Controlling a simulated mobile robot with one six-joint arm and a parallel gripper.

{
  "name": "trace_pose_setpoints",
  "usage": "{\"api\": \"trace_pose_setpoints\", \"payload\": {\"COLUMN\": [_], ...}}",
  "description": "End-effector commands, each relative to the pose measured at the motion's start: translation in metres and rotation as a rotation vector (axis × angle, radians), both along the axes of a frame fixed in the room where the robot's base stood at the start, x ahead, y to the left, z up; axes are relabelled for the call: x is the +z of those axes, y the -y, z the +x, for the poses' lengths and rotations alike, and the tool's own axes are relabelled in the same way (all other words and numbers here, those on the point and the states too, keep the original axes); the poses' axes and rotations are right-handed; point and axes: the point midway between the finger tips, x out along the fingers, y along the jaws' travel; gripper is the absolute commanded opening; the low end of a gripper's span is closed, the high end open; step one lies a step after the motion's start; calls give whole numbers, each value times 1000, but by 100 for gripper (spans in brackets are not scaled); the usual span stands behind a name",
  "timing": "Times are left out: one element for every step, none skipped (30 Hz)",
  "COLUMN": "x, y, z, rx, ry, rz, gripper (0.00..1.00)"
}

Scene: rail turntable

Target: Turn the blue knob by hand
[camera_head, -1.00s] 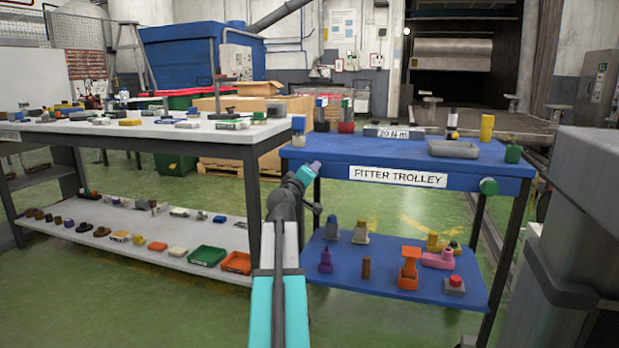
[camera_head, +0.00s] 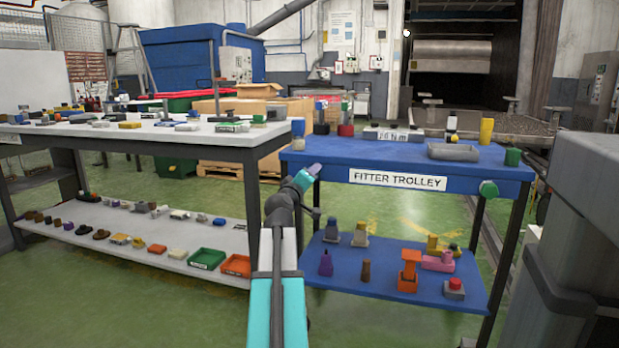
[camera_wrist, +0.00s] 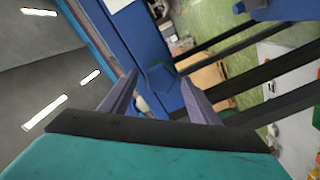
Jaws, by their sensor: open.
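A blue-topped piece (camera_head: 298,127) that may be the blue knob stands at the left end of the blue fitter trolley's top (camera_head: 340,151). A second blue-topped piece on a dark base (camera_head: 321,108) stands just behind it, so I cannot tell which is the knob. My gripper (camera_head: 314,169) is in front of the trolley's left front corner, below the first blue piece and apart from it. In the wrist view its two purple-grey fingers (camera_wrist: 160,92) are spread with nothing held. A blue trolley panel (camera_wrist: 150,48) and a partly hidden pale round part (camera_wrist: 142,103) show beyond them.
A green knob (camera_head: 488,189) sits on the trolley's right front. The lower shelf (camera_head: 335,285) holds several parts. A long grey bench (camera_head: 215,138) is at left; a grey machine (camera_head: 575,230) is at right.

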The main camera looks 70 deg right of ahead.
Motion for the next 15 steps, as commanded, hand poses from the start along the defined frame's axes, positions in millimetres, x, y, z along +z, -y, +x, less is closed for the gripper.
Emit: {"api": "trace_pose_setpoints", "payload": {"x": [1,1,1,1,1,1,1,1,1,1,1,1,1,1,1], "y": [-6,-8,-11,-14,-17,-20,-23,-26,-30,-32,-35,-39,-41,-44,-47], "z": [-1,-1,-1,-1,-2,-2,-2,-2,-2,-2,-2,-3,-3,-3,-4], "rx": [0,0,0,0,1,1,1,1,1,1,1,1,1,0,0], "ry": [0,0,0,0,0,0,0,0,0,0,0,0,0,-1,0], "rz": [0,0,0,0,-1,-1,-1,0,0,0,0,1,1,0,0], "gripper": [56,56,56,56,56,56,56,56,56,56,56,56,56,56,56]}}
